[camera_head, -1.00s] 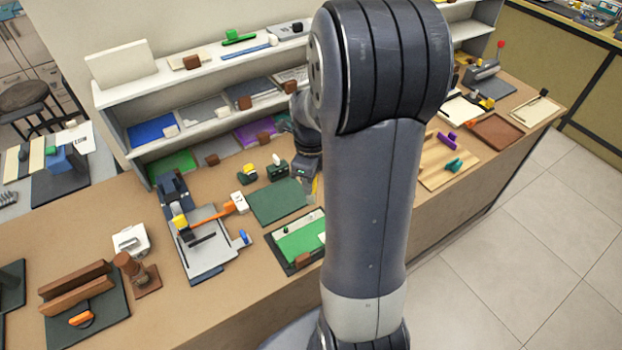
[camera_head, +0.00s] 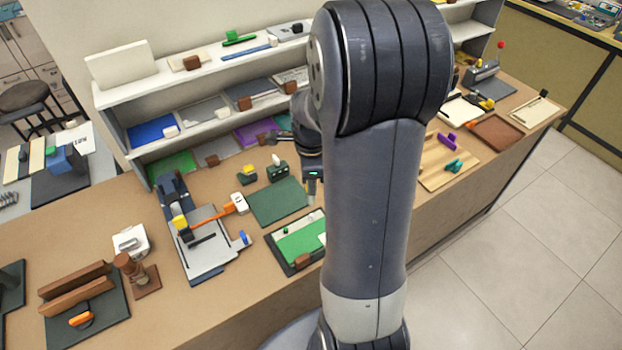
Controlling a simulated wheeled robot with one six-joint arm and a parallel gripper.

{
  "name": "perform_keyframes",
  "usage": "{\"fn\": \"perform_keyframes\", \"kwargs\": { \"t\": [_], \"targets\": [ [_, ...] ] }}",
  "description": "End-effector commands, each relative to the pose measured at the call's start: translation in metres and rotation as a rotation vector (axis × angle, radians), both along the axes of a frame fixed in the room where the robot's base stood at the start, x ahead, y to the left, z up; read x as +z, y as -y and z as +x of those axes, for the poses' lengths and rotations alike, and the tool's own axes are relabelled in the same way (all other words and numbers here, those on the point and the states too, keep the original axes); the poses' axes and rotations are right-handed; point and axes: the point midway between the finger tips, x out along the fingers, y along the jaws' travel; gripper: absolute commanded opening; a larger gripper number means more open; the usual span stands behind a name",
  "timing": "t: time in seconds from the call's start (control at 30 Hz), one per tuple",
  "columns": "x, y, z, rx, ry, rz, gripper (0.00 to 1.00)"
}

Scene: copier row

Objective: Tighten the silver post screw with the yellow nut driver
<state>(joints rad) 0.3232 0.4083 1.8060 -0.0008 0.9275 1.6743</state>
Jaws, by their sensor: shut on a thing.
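My gripper (camera_head: 312,188) points down over the bench, just right of the dark green mat (camera_head: 278,201) and behind the green-topped board. My large arm hides part of the area around it. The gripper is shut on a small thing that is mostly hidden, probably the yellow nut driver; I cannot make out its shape. I cannot pick out the silver post screw for certain. A dark green block with a pale knob (camera_head: 277,171) and a dark block with a yellow top (camera_head: 246,174) stand left of the gripper.
A grey tray (camera_head: 215,259) with an orange-handled tool (camera_head: 215,214) lies to the left. The green-topped board (camera_head: 300,243) lies in front. A two-tier shelf (camera_head: 196,92) stands behind. A wooden board (camera_head: 446,168) lies right of my arm.

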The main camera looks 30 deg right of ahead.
Motion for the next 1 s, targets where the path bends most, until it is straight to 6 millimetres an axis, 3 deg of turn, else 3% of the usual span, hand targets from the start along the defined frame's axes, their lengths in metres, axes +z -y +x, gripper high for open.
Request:
{"fn": "perform_keyframes", "kwargs": {
  "t": [0.7, 1.0],
  "targets": [
    [0.000, 0.000, 0.000, 0.805, 0.001, 0.000, 0.00],
    [-0.035, 0.000, 0.000, 0.809, 0.001, 0.000, 0.00]
  ]
}}
